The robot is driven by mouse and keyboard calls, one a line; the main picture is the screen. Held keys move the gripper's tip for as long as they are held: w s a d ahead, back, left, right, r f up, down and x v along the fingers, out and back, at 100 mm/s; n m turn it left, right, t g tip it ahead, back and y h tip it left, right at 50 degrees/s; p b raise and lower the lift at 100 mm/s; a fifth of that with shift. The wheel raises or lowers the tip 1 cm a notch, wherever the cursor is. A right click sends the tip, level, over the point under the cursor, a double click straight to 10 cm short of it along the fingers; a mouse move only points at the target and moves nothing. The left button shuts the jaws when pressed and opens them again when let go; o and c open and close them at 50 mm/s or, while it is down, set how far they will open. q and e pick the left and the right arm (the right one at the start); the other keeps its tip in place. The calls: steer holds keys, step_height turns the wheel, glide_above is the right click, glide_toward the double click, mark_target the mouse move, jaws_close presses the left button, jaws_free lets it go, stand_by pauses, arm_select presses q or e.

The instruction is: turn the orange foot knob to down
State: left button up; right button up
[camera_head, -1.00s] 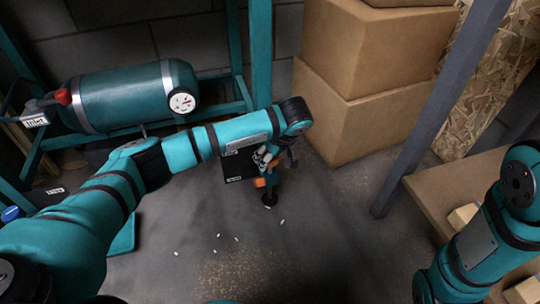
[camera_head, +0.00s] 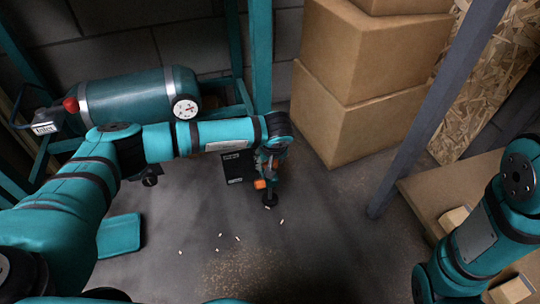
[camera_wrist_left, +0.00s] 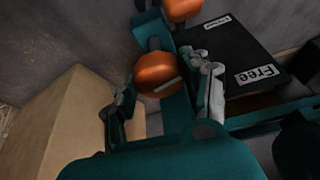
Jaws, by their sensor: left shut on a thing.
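In the left wrist view, an orange knob (camera_wrist_left: 157,72) with a pale mark sits between the fingers of my left gripper (camera_wrist_left: 161,84), which is shut on it. A second orange knob (camera_wrist_left: 183,8) shows at the top edge, outside the fingers. I cannot tell which of the two is the foot knob. In the head view, an orange knob (camera_head: 260,184) shows low on a teal post, above a dark round foot (camera_head: 270,199) at the floor. My left gripper (camera_head: 268,166) is there, partly hidden under my wrist. My right gripper is not in view.
A black box labelled "Free" (camera_wrist_left: 258,60) stands close beside the held knob. Cardboard boxes (camera_head: 360,110) stand to the right of the post. A teal tank (camera_head: 130,93) lies behind my left arm. Small pale bits lie on the open floor in front.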

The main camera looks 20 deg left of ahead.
arm_select(q)
steer(key=shift+m+h+p, duration=0.4)
steer(key=shift+m, duration=0.6)
steer(key=o, duration=1.1)
steer(key=shift+o, duration=0.2)
steer(key=shift+r, duration=0.1)
steer(key=v, duration=1.1)
steer(key=shift+s+r, duration=0.25)
steer(key=shift+s, duration=0.1)
